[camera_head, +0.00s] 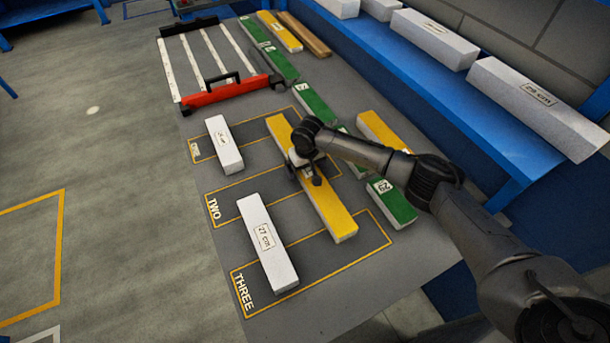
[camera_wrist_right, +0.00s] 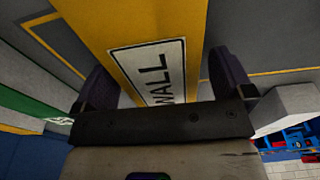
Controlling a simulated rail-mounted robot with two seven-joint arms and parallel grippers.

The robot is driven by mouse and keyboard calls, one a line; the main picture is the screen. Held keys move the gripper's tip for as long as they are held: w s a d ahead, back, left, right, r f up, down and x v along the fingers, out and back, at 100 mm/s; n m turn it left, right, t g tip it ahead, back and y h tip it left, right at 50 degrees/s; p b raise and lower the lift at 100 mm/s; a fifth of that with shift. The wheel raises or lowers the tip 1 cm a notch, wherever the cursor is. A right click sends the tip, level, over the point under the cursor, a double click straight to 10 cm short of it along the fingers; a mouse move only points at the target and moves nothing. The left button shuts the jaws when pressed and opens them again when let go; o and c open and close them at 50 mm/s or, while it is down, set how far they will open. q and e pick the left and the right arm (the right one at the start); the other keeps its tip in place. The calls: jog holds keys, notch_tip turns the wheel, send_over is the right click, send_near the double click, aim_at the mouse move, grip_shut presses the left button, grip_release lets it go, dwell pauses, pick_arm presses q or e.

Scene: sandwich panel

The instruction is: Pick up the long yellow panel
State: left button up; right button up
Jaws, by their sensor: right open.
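The long yellow panel (camera_head: 333,212) lies on the grey work surface, across the marked areas. My right gripper (camera_head: 304,172) is over the middle of this panel in the head view. In the right wrist view, the yellow panel (camera_wrist_right: 100,30) carries a white label reading "WALL" and runs between the two dark fingers of my right gripper (camera_wrist_right: 161,80). The fingers are open, one by each long side of the panel. I cannot tell whether they touch it. My left gripper is not in view.
White blocks (camera_head: 225,145) and (camera_head: 267,242) lie left of the panel. Green panels (camera_head: 391,202) and another yellow panel (camera_head: 381,132) lie to its right. A red-barred rack (camera_head: 226,92) stands at the back. A blue bench (camera_head: 440,83) with white blocks borders the right.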

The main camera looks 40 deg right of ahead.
jog(key=shift+f, duration=0.15)
jog(key=c, duration=1.1)
jog(key=shift+c, duration=0.2)
